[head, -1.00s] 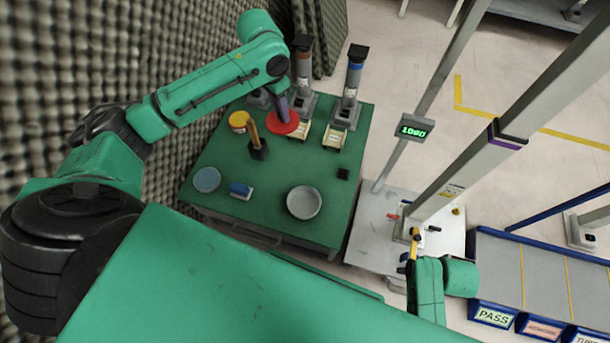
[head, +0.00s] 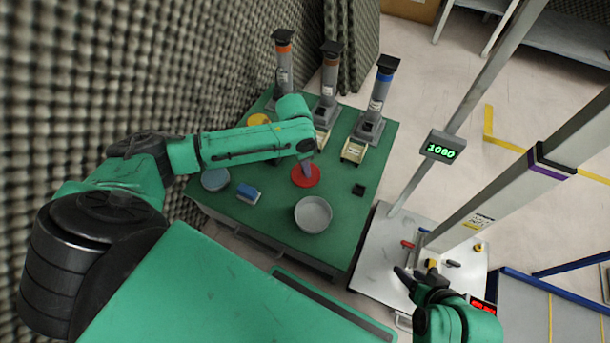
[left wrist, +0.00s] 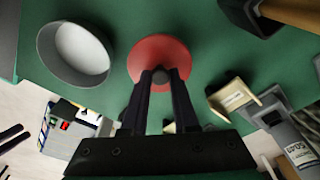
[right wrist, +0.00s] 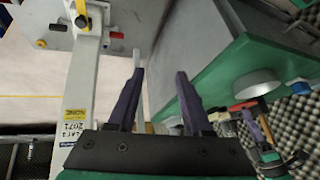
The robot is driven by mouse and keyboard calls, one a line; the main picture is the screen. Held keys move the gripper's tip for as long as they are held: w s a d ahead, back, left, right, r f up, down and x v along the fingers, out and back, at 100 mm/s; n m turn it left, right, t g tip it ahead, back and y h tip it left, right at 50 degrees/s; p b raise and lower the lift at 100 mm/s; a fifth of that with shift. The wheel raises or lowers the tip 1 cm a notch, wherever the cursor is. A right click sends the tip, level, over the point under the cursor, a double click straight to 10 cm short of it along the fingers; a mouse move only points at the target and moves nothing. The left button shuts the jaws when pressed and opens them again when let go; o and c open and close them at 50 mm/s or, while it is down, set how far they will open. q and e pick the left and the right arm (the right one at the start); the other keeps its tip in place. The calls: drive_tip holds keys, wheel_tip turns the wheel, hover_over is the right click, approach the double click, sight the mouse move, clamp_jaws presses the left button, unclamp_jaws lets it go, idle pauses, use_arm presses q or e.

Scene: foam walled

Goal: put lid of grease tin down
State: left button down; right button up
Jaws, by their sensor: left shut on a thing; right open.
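The red round lid (head: 299,178) has a dark knob in its middle, seen in the left wrist view (left wrist: 148,52). My left gripper (head: 308,167) is shut on that knob, with the lid flat over the green table; whether it touches the table I cannot tell. The open grey round tin (head: 313,214) stands on the table in front of the lid, apart from it; its inside is pale, as the left wrist view (left wrist: 76,54) shows. My right gripper (right wrist: 160,74) is open and empty, away from the lid, near the white bench on the right.
The green table (head: 349,213) also holds a blue-and-white block (head: 248,194), a blue-grey disc (head: 215,179), a yellow tin (head: 258,120), a small black block (head: 358,190) and several grey dispensers at the back. A white bench (head: 376,243) with a post stands right. Foam wall is left.

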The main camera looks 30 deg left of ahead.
use_arm(q)
wheel_tip(320, 180, down, 4)
drive_tip(key=shift+r+b, duration=0.2)
drive_tip(key=shift+b, duration=0.45)
use_arm(e)
drive_tip(key=a, duration=0.1)
drive_tip(key=a+f+t+y, duration=0.1)
drive_tip(key=w+a, duration=0.1)
drive_tip(key=shift+w+a+f+t, duration=0.1)
drive_tip(key=shift+f+t, duration=0.25)
drive_tip(key=shift+t, duration=0.05)
use_arm(q)
drive_tip(key=c, duration=0.7)
unclamp_jaws()
drive_tip(key=shift+f, duration=0.1)
